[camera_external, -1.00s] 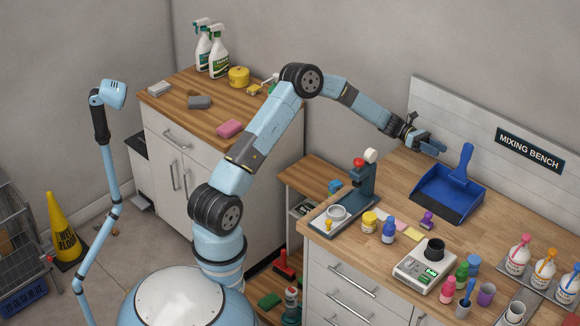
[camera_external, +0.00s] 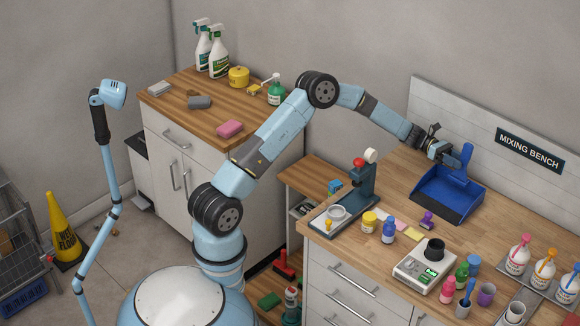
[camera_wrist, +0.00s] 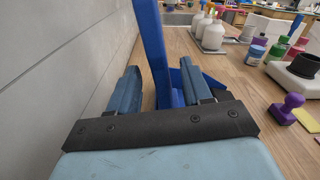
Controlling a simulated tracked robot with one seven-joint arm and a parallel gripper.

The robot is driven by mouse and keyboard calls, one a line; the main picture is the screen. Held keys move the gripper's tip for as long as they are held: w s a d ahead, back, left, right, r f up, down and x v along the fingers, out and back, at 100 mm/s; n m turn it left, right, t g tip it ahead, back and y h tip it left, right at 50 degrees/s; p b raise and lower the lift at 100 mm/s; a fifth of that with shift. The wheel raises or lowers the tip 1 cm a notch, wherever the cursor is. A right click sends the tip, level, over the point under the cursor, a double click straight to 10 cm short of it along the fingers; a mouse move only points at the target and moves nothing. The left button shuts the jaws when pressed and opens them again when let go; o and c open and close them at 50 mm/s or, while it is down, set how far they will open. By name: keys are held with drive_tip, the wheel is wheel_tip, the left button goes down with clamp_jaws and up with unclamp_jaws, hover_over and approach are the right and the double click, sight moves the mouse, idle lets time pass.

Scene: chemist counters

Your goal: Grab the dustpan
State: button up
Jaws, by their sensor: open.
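The blue dustpan (camera_external: 440,198) lies on the wooden mixing bench near the back panel, its handle (camera_external: 466,158) standing up on the far side. My gripper (camera_external: 453,160) is at the handle. In the wrist view my gripper (camera_wrist: 158,85) is open, with one finger on each side of the blue upright handle (camera_wrist: 153,45). The handle shows ahead of and between the fingers, and contact cannot be made out. Part of the pan (camera_wrist: 188,82) shows behind the right finger; the rest is hidden.
The back panel (camera_wrist: 60,60) runs close along the left of my gripper. A purple stamp (camera_external: 427,220), a scale (camera_external: 424,265), bottles (camera_external: 518,255) and a red-topped press (camera_external: 357,185) stand on the bench. Bare wood lies right of the dustpan.

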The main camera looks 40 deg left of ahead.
clamp_jaws()
idle(0.4)
idle(1.0)
